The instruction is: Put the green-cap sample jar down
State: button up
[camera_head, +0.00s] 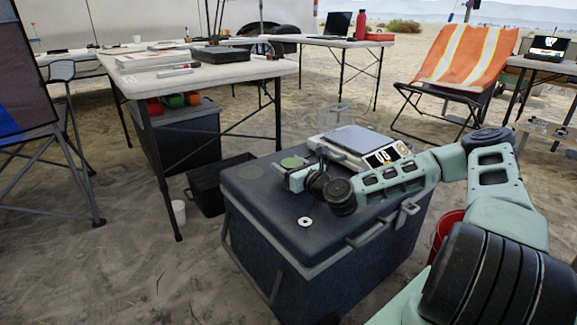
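The green-cap sample jar (292,162) shows mainly as a flat green disc over the lid of the dark grey case (262,207). Its body is mostly hidden by my gripper. My gripper (294,174) is low over the case lid, right at the jar, with the arm reaching in from the right. The fingertips are too small and covered to show whether they are closed on the jar. I cannot tell whether the jar's base touches the lid.
A scale (352,145) with a lit display stands on the case behind my gripper. A small white ring (305,221) lies near the lid's front edge. The lid's left part is clear. A folding table (215,72) and an orange chair (462,62) stand behind.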

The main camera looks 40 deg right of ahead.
jog(key=shift+o, duration=0.9)
jog(key=shift+r, duration=0.1)
jog(key=shift+s, duration=0.15)
jog(key=s+p, duration=0.1)
jog(key=s, duration=0.2)
jog(key=s+p, duration=0.1)
jog(key=s, duration=0.3)
jog(key=s+p, duration=0.1)
jog(key=s, duration=0.3)
jog(key=shift+s+d+r, duration=0.1)
jog(key=shift+s+d, duration=0.15)
jog(key=shift+s, duration=0.1)
